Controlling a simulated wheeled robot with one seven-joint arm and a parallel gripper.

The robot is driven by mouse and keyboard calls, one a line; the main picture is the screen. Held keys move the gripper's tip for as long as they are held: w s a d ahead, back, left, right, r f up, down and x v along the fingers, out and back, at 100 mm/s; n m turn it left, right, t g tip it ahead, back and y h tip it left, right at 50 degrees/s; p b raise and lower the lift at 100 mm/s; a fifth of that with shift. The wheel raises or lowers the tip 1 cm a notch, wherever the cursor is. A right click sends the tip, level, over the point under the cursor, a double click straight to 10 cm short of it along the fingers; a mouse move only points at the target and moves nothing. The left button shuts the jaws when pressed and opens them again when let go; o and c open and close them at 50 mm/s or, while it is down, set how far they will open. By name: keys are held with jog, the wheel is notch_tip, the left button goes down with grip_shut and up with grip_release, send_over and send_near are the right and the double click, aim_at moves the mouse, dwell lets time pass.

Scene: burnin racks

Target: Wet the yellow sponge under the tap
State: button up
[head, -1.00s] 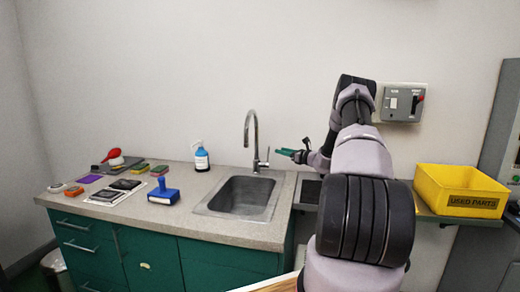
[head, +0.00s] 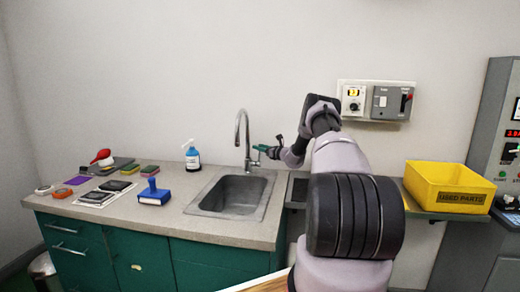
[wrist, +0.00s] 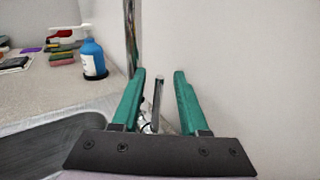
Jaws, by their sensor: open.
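The chrome tap (head: 242,140) stands behind the steel sink (head: 205,198); no water shows from its spout. My gripper (head: 260,147) is open beside the tap's right side. In the wrist view, my green fingers (wrist: 157,90) are spread with the tap's thin lever (wrist: 157,100) showing between them; I cannot tell whether they touch it. The tap's column (wrist: 131,40) rises just left of them. Two small layered sponges lie at the counter's back left, one on the right (head: 149,170) and one beside it (head: 129,169). Their colours are hard to tell apart at this size.
A blue bottle (head: 192,159) stands left of the sink, and a blue stamp-like block (head: 154,195) lies on the counter (head: 180,219). A yellow bin (head: 450,183) sits on a shelf at right. Switch boxes (head: 377,101) are on the wall behind my arm.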

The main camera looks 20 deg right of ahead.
grip_shut()
dwell(1.4)
